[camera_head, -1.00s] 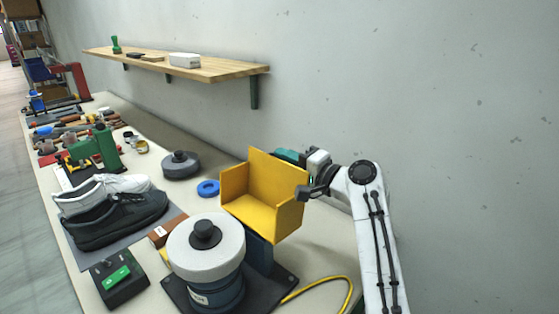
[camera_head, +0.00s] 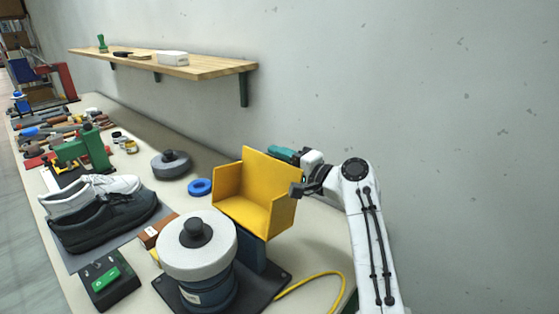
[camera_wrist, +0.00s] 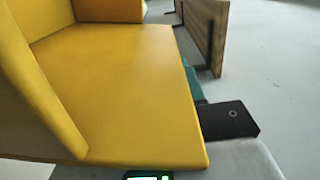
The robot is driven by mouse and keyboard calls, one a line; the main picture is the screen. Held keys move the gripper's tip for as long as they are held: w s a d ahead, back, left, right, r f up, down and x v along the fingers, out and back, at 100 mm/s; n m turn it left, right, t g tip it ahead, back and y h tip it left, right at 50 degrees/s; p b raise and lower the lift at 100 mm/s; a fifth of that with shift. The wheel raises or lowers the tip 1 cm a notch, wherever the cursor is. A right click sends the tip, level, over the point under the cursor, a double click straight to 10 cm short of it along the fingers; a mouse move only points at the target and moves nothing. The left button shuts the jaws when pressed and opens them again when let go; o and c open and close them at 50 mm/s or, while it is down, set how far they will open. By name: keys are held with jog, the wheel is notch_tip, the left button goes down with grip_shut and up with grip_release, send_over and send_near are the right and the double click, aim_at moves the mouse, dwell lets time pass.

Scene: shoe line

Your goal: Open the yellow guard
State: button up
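The yellow guard (camera_head: 238,183) is an open-fronted box of bent yellow panels. It stands behind the round grey-white wheel (camera_head: 190,255) of the machine, on a blue-grey support. My gripper (camera_head: 292,172) is at the guard's right rear edge. One teal-and-dark finger reaches behind the back panel, and a dark finger is at the right side panel. The fingers look spread apart, with guard panel between them. In the wrist view the guard (camera_wrist: 115,85) fills the left and middle; one dark finger part (camera_wrist: 230,120) shows to its right, and the other is hidden. Contact is unclear.
A wall stands close behind, with a wooden shelf (camera_head: 175,64) above the bench. A blue ring (camera_head: 200,187), a grey disc (camera_head: 171,165) and shoes (camera_head: 105,212) lie to the left. A yellow cable (camera_head: 320,277) runs at the right front.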

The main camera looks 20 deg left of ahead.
jog(key=shift+r, duration=0.1)
jog(key=v, duration=1)
jog(key=shift+s+d+b, duration=0.2)
jog(key=shift+d+b, duration=0.15)
jog(key=shift+b, duration=0.1)
jog(key=s+d+f+n+h, duration=0.1)
jog(key=s+d+f+h, duration=0.2)
jog(key=s+d+f, duration=0.4)
jog(key=s+d+f+n+h, duration=0.1)
jog(key=s+d+f+h, duration=0.15)
jog(key=d+f, duration=0.4)
jog(key=s+d+f+n+h, duration=0.1)
jog(key=s+d+f+h, duration=0.35)
jog(key=f, duration=0.55)
jog(key=s+d+f+n+g+h, duration=0.1)
jog(key=s+d+f+h, duration=0.15)
jog(key=s+d, duration=0.7)
jog(key=s+d+f+g+h, duration=0.15)
jog(key=s+d+h, duration=0.25)
jog(key=s+d, duration=0.55)
jog(key=s+f+g, duration=0.1)
jog(key=s+f, duration=0.2)
jog(key=s, duration=0.3)
jog(key=s+a+f+g, duration=0.1)
jog(key=s+f+g, duration=0.1)
jog(key=s, duration=0.4)
jog(key=shift+s+f, duration=0.3)
jog(key=shift+f, duration=0.55)
